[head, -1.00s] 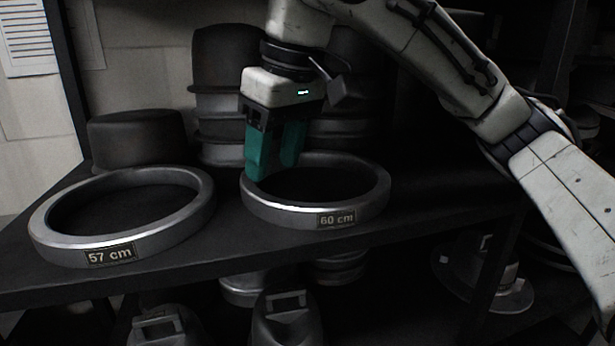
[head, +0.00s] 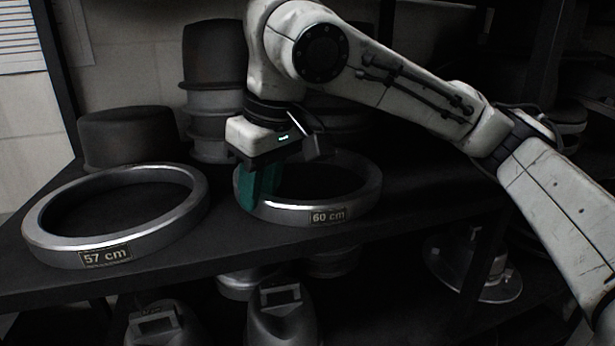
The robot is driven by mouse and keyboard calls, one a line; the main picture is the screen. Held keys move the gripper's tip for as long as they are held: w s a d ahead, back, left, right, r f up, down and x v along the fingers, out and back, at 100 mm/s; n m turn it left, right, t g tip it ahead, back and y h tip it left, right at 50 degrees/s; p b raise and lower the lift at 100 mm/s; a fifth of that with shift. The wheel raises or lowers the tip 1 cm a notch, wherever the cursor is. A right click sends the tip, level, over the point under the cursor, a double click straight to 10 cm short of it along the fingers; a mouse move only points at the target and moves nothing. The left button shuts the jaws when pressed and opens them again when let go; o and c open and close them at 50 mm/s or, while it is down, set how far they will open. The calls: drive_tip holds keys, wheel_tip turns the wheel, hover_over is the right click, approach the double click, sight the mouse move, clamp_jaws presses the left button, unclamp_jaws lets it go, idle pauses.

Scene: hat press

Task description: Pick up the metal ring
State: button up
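Two metal rings lie flat on the dark shelf. The ring marked "60 cm" (head: 362,200) is in the middle, and the ring marked "57 cm" (head: 190,218) is at the left. My gripper (head: 259,200) points down with its teal fingers at the left side of the 60 cm ring. The front finger overlaps the ring's rim and hides part of it. The fingers look close together from this angle, and whether they are clamped on the rim cannot be made out.
A dark hat form (head: 125,138) stands behind the 57 cm ring. A stack of dark and grey forms (head: 214,60) rises behind my gripper. Metal pieces with handles (head: 280,310) and a wide-brimmed metal form (head: 475,265) sit below. Some bare shelf shows between the rings.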

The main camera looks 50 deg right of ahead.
clamp_jaws()
drive_tip(key=shift+r, duration=0.1)
idle(0.4)
